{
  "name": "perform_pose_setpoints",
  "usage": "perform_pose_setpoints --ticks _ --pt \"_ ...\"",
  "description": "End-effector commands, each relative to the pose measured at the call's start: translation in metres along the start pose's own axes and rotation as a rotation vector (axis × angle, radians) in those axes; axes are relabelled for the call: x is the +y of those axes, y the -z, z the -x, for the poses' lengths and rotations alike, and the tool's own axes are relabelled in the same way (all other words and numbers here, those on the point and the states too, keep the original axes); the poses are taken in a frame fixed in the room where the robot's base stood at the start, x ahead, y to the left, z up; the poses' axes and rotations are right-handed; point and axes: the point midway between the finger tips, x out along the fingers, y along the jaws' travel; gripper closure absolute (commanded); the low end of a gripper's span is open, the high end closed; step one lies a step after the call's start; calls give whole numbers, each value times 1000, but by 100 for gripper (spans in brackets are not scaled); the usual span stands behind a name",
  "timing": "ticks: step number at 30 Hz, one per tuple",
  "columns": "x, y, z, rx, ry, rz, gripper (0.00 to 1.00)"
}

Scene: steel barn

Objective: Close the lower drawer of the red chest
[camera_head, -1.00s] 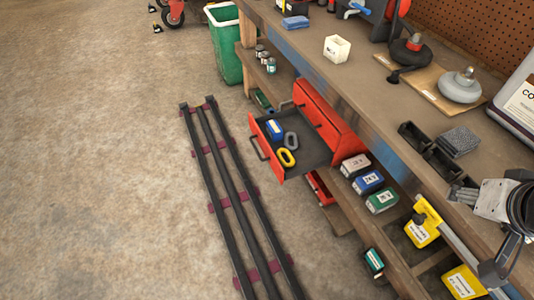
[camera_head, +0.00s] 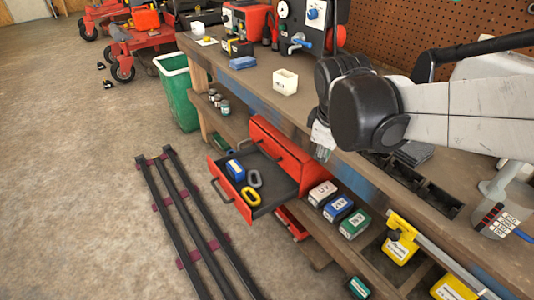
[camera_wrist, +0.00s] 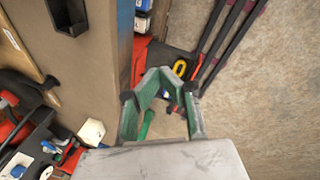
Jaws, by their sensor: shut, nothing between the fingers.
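The red chest (camera_head: 290,148) stands under the workbench. One drawer (camera_head: 232,192), with a red front and black handle, is pulled well out toward the floor side. A blue box (camera_head: 235,170), a grey ring (camera_head: 254,178) and a yellow ring (camera_head: 251,196) lie in it. Another red piece (camera_head: 291,223) shows below; I cannot tell if it belongs to the chest. My gripper (camera_head: 322,143) is above the bench edge, right of the chest, apart from the drawer. In the wrist view its green fingers (camera_wrist: 165,73) are shut and empty, with the yellow ring (camera_wrist: 180,68) beyond.
The workbench (camera_head: 225,80) edge overhangs the chest. Small boxes (camera_head: 337,208) sit right of the drawer. Black rails (camera_head: 190,220) lie on the floor in front. A green bin (camera_head: 180,95) stands behind left. Open floor lies further left.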

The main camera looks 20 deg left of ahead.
Motion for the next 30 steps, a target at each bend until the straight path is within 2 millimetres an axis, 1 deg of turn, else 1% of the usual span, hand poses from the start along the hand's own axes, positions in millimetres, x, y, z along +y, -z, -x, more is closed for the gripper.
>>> perform_pose_setpoints --ticks 1,5,6,11,14,18,21,24,27,30 --pt "-3 17 -13 -6 9 62 100" --pt "-13 56 -42 -27 36 228 100" --pt "-17 67 -51 -34 44 280 100" --pt "-38 114 -90 -58 75 483 100" --pt "-55 141 -116 -73 95 611 100" --pt "-85 178 -153 -93 124 788 100" --pt "-109 202 -180 -107 143 913 100" --pt "-132 221 -204 -119 162 1022 100" --pt "-152 235 -223 -129 177 1107 100" --pt "-164 243 -235 -135 186 1163 100"
